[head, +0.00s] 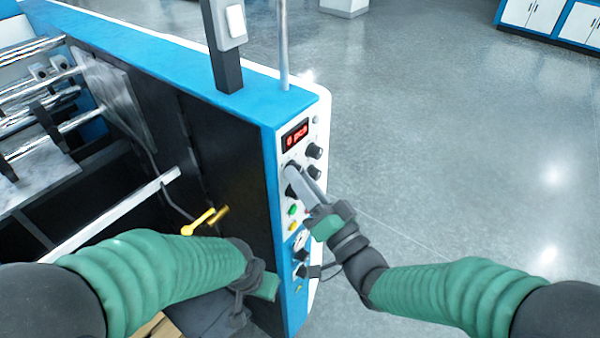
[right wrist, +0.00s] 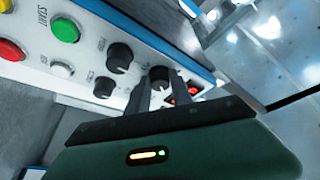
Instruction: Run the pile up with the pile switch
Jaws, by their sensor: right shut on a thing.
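The control panel (head: 302,160) is a narrow white face with a blue border at the machine's corner. It carries several black knobs. My right gripper (head: 292,172) reaches it from the lower right, and its fingers are shut on a black knob (right wrist: 160,75) in the upper part of the panel. Labels are too small to read, so I cannot tell which knob is the pile switch. My left gripper (head: 258,288) is low in front of the machine's dark side, its fingers mostly hidden. The pile cannot be made out clearly; a tan surface (head: 158,326) shows under my left arm.
A red-lit display (head: 295,137) sits above the knobs. A green button (right wrist: 65,30) and other buttons lie beside them. A yellow handle (head: 205,221) sticks out by the machine's dark side. Metal rollers (head: 45,80) are at left. The grey floor (head: 450,130) at right is clear.

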